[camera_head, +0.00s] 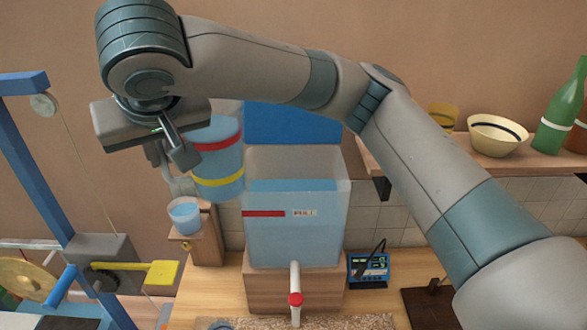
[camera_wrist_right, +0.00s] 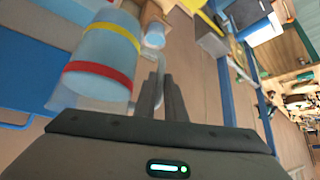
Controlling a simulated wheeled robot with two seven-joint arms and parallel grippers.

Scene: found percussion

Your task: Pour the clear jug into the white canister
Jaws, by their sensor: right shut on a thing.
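The clear jug (camera_head: 218,160) holds blue liquid and has a red and a yellow band. It is nearly upright, beside the left wall of a big tank. It also shows in the right wrist view (camera_wrist_right: 105,52). My right gripper (camera_head: 178,160) is at the jug's left side, shut on its pale handle. Its fingers also show in the right wrist view (camera_wrist_right: 165,97), partly hiding the handle. I cannot pick out a plainly white canister; the whitish translucent tank (camera_head: 297,225), with blue liquid, a red mark and a label, stands right of the jug. My left gripper is not seen.
A small clear cup (camera_head: 185,217) of blue liquid is below the gripper, by a wooden stand (camera_head: 207,245). A blue frame (camera_head: 45,170) with a cord and yellow lever (camera_head: 163,273) is at left. A shelf at right holds a bowl (camera_head: 497,135) and green bottle (camera_head: 562,110).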

